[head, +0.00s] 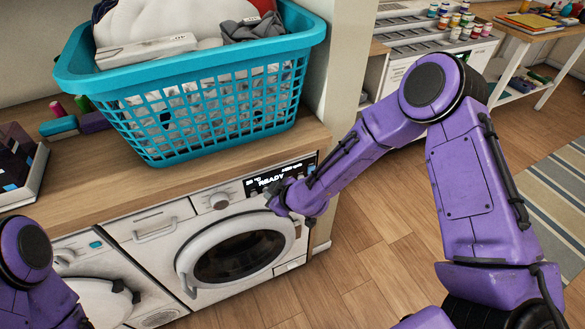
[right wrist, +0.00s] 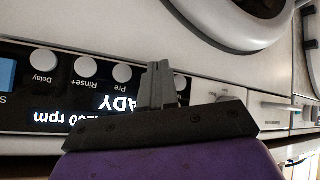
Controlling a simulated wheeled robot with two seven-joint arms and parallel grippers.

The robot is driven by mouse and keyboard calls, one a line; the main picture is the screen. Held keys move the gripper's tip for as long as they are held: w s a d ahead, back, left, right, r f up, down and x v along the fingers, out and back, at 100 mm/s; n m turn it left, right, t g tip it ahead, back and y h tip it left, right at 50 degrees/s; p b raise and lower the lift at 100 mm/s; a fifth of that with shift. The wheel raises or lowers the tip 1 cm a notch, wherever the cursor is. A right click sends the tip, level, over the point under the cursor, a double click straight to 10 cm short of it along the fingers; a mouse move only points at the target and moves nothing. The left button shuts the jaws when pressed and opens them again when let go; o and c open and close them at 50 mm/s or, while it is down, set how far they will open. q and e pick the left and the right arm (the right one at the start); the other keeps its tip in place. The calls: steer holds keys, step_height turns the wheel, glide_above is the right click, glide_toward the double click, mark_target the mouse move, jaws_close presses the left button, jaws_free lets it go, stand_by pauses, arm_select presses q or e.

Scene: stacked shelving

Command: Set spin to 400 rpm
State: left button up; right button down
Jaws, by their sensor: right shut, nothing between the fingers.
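The white front-loading washing machine (head: 208,285) stands under the wooden counter. Its dark display (head: 272,178) shows READY in the head view. In the right wrist view the panel is upside down. The display (right wrist: 50,115) there shows a line ending in "00 rpm", partly hidden by my wrist. Round white buttons marked Delay (right wrist: 43,60), Rinse+ (right wrist: 86,67) and Pre (right wrist: 122,73) line the display. My right gripper (head: 282,196) is shut and empty, in front of the panel below the display; its fingers also show in the right wrist view (right wrist: 158,82). My left gripper is out of view.
A teal laundry basket (head: 190,55) full of clothes stands on the counter (head: 120,190). A second white machine (head: 85,250) is at the left. Wooden floor lies open at the right.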

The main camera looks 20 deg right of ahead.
steer(key=shift+s, duration=0.55)
steer(key=shift+s, duration=0.15)
steer(key=s+p, duration=0.1)
steer(key=s, duration=0.4)
steer(key=shift+s+d, duration=0.15)
steer(key=shift+s, duration=0.2)
stand_by(0.4)
